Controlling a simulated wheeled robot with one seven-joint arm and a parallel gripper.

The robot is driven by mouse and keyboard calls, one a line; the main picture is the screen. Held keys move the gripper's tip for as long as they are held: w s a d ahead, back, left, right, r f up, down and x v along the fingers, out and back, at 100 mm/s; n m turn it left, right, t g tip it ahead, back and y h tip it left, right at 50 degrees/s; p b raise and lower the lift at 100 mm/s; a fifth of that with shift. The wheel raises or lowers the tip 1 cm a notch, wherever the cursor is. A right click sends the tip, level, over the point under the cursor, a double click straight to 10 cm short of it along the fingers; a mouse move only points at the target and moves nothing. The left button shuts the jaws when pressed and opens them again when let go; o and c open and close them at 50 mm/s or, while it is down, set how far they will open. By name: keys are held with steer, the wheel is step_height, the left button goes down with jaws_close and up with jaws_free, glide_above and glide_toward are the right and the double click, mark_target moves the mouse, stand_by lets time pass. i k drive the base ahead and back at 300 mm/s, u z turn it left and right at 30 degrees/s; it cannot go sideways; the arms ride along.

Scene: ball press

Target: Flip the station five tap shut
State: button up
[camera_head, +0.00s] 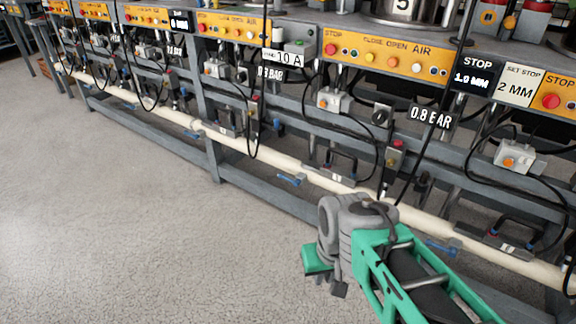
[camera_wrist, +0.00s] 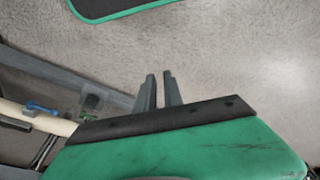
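Blue tap handles sit along a cream pipe in the head view: one blue handle (camera_head: 291,179) is left of my wrist, and another blue handle (camera_head: 440,247) is right of it, beyond my arm. The metal cylinder (camera_head: 402,8) marked 5 stands on the bench above. I cannot tell for certain which handle is station five's. In the wrist view a blue handle (camera_wrist: 41,108) lies on the pipe at the left. My gripper (camera_wrist: 159,76) points over bare floor, with a narrow gap between its fingers and nothing between them.
The cream pipe (camera_head: 270,156) runs low along the bench frame (camera_head: 211,155). Black cables hang from the orange panels (camera_head: 385,59) in front of it. A small plate (camera_head: 336,176) sits by the pipe. The grey floor (camera_head: 120,220) at left is clear.

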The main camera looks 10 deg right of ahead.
mark_target(296, 182)
steer(key=k, duration=0.65)
steer(key=u, duration=0.3)
steer(key=i, duration=0.6)
steer(key=u, duration=0.45)
steer(key=i, duration=0.7)
steer(key=u, duration=0.1)
